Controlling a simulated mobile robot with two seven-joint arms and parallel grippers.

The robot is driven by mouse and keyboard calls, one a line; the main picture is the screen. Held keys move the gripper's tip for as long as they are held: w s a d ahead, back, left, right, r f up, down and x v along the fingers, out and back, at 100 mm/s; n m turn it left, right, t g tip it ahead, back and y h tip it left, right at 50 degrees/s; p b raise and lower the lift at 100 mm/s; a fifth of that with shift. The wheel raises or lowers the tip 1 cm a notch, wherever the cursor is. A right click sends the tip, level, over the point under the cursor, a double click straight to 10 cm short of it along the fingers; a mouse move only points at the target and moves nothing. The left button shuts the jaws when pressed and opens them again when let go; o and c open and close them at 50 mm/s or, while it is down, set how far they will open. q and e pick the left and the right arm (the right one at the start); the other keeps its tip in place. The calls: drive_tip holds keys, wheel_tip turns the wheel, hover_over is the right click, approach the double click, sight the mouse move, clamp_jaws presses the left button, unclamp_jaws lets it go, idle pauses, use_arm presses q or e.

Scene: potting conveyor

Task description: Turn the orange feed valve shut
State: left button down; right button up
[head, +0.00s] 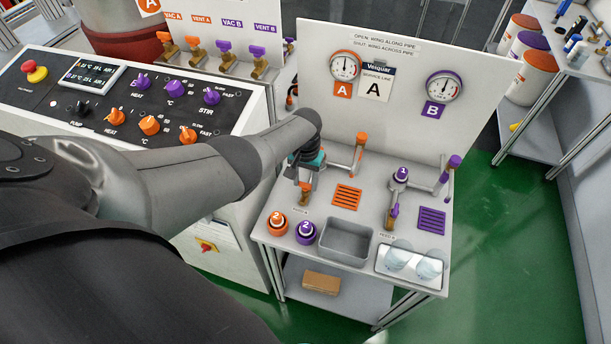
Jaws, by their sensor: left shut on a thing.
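The orange feed valve (305,187) shows as a small orange and brass piece at the left of the grey bench, below the gauge panel. My left gripper (305,177) comes down on it from above and is shut on it. The wrist hides most of the fingers and the fitting behind, so I cannot tell whether the wing lies along or across the pipe. An orange-topped pipe (360,141) stands to the right of the gripper. My right gripper is not in view.
A purple valve (394,212) stands to the right. Orange cap 2 (278,223), purple cap 2 (305,231), a grey bin (344,242) and a tray (432,284) with clear domes line the front. Gauges sit on the white panel (406,60) behind. A control console (50,120) stands left.

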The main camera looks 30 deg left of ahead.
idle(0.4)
use_arm(q)
drive_tip(key=shift+c, duration=1.5)
unclamp_jaws()
drive_tip(key=shift+r+p, duration=0.4)
drive_tip(key=shift+r, duration=0.05)
wheel_tip(320, 180, up, 7)
drive_tip(key=p, duration=0.4)
wheel_tip(320, 180, up, 6)
drive_tip(key=p, duration=0.2)
hover_over(305, 183)
drive_tip(key=shift+d+r, duration=0.1)
drive_tip(key=shift+r, duration=0.6)
